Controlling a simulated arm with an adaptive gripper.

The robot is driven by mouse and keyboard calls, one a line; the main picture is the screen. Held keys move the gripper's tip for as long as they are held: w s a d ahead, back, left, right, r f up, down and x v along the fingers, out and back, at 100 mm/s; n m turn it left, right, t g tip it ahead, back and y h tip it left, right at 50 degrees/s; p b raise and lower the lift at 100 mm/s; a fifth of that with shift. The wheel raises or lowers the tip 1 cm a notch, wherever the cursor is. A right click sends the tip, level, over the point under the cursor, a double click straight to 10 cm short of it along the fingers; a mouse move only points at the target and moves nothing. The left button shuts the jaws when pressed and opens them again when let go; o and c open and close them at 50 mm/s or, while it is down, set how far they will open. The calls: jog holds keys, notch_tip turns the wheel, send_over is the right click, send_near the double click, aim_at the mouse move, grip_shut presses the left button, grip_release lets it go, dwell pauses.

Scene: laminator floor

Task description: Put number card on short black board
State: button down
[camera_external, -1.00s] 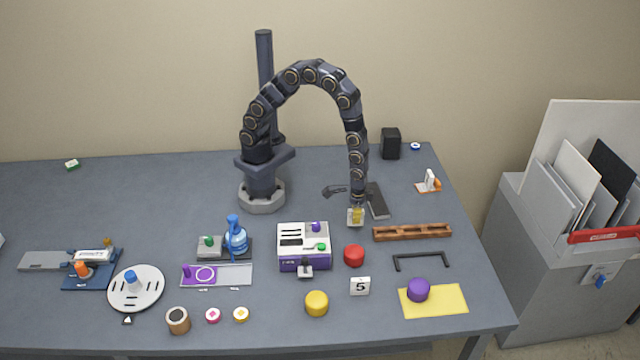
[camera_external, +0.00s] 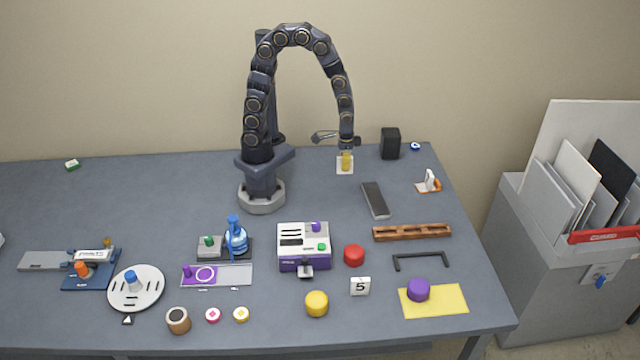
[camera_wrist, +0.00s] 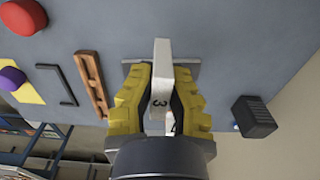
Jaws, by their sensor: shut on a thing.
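My gripper (camera_external: 346,158) is shut on a white number card (camera_external: 345,169), above the back of the table. In the wrist view the card (camera_wrist: 161,55) stands between the yellow finger pads of my gripper (camera_wrist: 158,85); a black 3 shows on it, and the pads hide part of it. A short, dark flat board (camera_external: 376,200) lies on the table, in front and to the right of my gripper in the external view. In the wrist view a grey strip, probably this board (camera_wrist: 192,67), shows partly behind the card and fingers.
A black block (camera_external: 390,143) stands right of my gripper. A brown slotted rail (camera_external: 412,232) and a black bracket (camera_external: 421,260) lie nearer the front right. An orange-based white piece (camera_external: 429,182) is right of the board. The table's back middle is mostly clear.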

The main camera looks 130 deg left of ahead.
jog(key=s, duration=0.3)
send_over(381, 199)
jog(key=f, duration=0.8)
jog(key=shift+s+d+f, duration=0.1)
jog(key=shift+s+f, duration=0.15)
jog(key=shift+f, duration=0.05)
jog(key=shift+w+f, duration=0.15)
jog(key=shift+f, duration=1.65)
jog(key=shift+f, duration=0.15)
jog(key=c, duration=1.2)
grip_release()
jog(key=shift+o, duration=0.2)
